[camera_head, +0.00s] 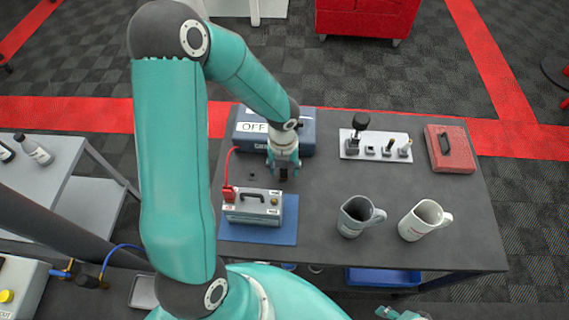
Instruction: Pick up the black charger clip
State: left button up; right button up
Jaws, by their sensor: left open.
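My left gripper (284,172) points down over the dark table, just behind the battery (253,209), with its jaws open. A dark shape between its fingertips may be the black charger clip, but I cannot tell it from the fingers. The blue charger box (304,141), with an OFF label, stands behind the gripper. A red cable runs from it to a red clip (229,191) on the battery's left end. A brassy terminal shows at the battery's right end. Part of my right gripper (391,313) shows at the bottom edge; its jaws are unclear.
The battery stands on a blue mat (289,228). Two mugs, one grey (352,218) and one white (420,222), stand to the right. A lever panel (376,147) and a red case (449,150) are at the back right. The table's middle is clear.

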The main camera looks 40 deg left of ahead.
pick_arm(q)
jog(key=shift+w+f, duration=0.1)
jog(key=shift+f, duration=0.55)
grip_shut()
jog(key=shift+r, duration=0.15)
